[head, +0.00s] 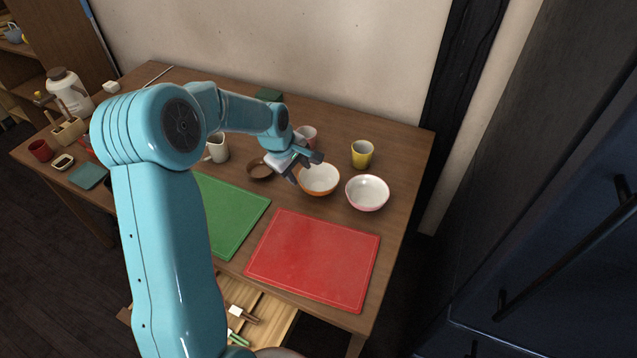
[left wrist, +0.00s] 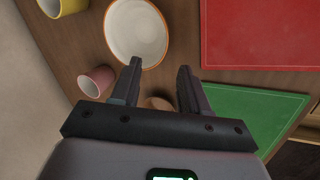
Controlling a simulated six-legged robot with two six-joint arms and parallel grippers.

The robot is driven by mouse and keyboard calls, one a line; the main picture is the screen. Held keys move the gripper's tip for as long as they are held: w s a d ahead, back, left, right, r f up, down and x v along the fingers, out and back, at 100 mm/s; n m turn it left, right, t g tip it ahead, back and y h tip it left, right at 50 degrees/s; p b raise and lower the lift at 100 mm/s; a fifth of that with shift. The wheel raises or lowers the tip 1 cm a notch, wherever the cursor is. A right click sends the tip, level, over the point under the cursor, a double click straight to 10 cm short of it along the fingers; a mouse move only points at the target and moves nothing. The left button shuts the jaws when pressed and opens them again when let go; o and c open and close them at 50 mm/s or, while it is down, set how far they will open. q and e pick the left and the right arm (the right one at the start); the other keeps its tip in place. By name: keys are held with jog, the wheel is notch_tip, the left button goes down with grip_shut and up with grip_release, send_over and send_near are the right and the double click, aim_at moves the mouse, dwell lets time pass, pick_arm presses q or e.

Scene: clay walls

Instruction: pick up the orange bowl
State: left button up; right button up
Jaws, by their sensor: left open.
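The orange bowl (head: 320,190), white inside, stands upright on the wooden table behind the red board. In the left wrist view the bowl (left wrist: 136,35) is at the top, with its orange rim facing me. My left gripper (head: 308,167) is open and empty at the bowl's left rim in the head view, hiding a bit of it. In the left wrist view one finger of the gripper (left wrist: 159,70) overlaps the bowl's near edge. The other finger is clear of it. I cannot tell whether they touch. My right gripper is not in view.
A white bowl with a pink rim (head: 367,194) stands close right of the orange bowl. A yellow cup (head: 362,155), a pink cup (head: 308,134) and a small brown bowl (head: 260,170) are around it. The red board (head: 315,260) and green board (head: 232,215) lie in front.

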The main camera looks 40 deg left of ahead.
aim_at(319, 183)
pick_arm(q)
jog(key=x, duration=0.5)
jog(key=shift+a+f, duration=0.1)
jog(key=shift+f, duration=0.35)
jog(key=x, duration=0.4)
jog(key=shift+w+d+f+p, duration=0.2)
jog(key=shift+d+f+p, duration=0.1)
jog(key=shift+f+p, duration=0.1)
jog(key=c, duration=0.7)
jog(key=shift+s, duration=0.1)
grip_shut()
